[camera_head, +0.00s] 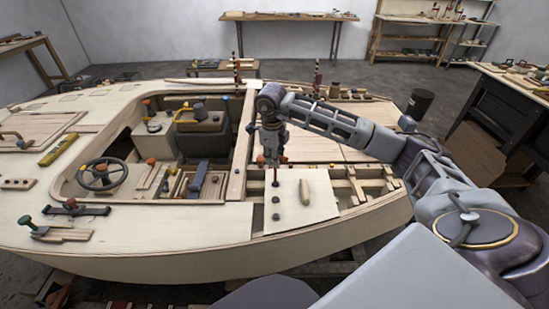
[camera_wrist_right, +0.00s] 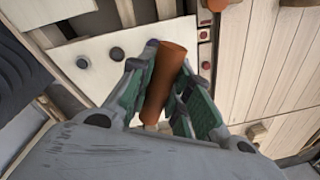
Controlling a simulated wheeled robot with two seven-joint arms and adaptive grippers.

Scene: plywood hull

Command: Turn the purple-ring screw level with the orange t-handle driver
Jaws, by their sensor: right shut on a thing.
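My right gripper (camera_head: 270,158) is shut on the orange t-handle driver. In the right wrist view its orange grip (camera_wrist_right: 164,85) lies tilted between the two green-padded fingers (camera_wrist_right: 166,95). In the head view the driver's tip points down at a pale panel (camera_head: 255,215) on the hull, near the far one of a row of screw heads. Two dark screw heads (camera_wrist_right: 117,53) (camera_wrist_right: 82,62) continue the row. My left gripper is out of view.
A loose wooden piece (camera_head: 305,191) lies on the panel, right of the screws. Open framing (camera_head: 360,185) lies to the right. The cockpit with a steering wheel (camera_head: 101,175) is at left. A green-knobbed tool (camera_head: 35,228) lies on the front left deck.

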